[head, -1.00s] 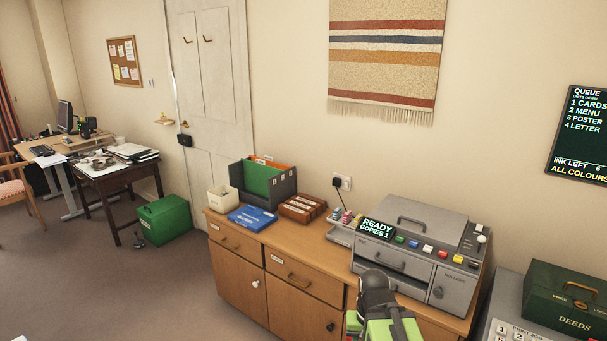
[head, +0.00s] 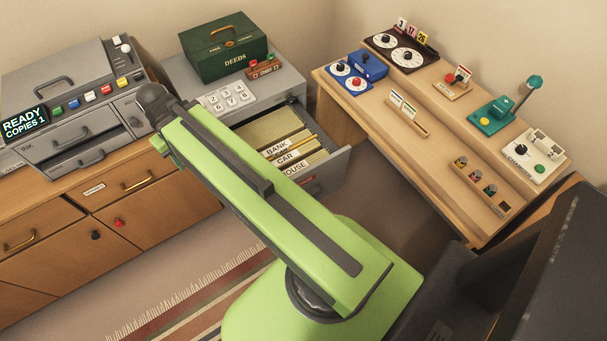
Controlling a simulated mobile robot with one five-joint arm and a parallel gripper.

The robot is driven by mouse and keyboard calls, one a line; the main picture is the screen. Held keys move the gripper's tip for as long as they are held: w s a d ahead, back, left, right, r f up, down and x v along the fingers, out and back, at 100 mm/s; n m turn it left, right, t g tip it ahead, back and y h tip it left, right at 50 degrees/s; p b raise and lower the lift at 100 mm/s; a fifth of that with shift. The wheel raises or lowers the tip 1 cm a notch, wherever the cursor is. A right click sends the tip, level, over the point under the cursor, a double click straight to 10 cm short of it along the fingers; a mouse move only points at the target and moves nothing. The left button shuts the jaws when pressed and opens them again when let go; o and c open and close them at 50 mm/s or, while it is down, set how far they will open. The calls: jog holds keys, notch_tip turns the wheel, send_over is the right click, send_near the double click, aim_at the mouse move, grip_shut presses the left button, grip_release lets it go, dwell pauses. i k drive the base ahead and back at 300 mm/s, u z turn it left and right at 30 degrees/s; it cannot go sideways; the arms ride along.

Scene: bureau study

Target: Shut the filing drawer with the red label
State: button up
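The filing drawer (head: 338,168) stands pulled open from the grey filing cabinet (head: 286,82), right of the wooden sideboard. Cream folders (head: 273,133) inside carry tabs reading BANK, CAR and one partly hidden, apparently HOUSE. A red label (head: 306,180) shows on the drawer's front, partly covered by my green arm. The arm crosses in front of the cabinet and hides the drawer's left part. Its dark upper joint is by the printer. My gripper's fingers cannot be made out.
A wooden desk (head: 447,190) with dials and small devices stands to the right. The grey printer (head: 72,100) is on the sideboard (head: 135,235) at left. Carpet and a striped rug (head: 190,300) lie in front.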

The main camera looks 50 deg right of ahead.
aim_at(317, 166)
jog(key=z, duration=1.15)
jog(key=k, duration=1.3)
jog(key=u, duration=0.55)
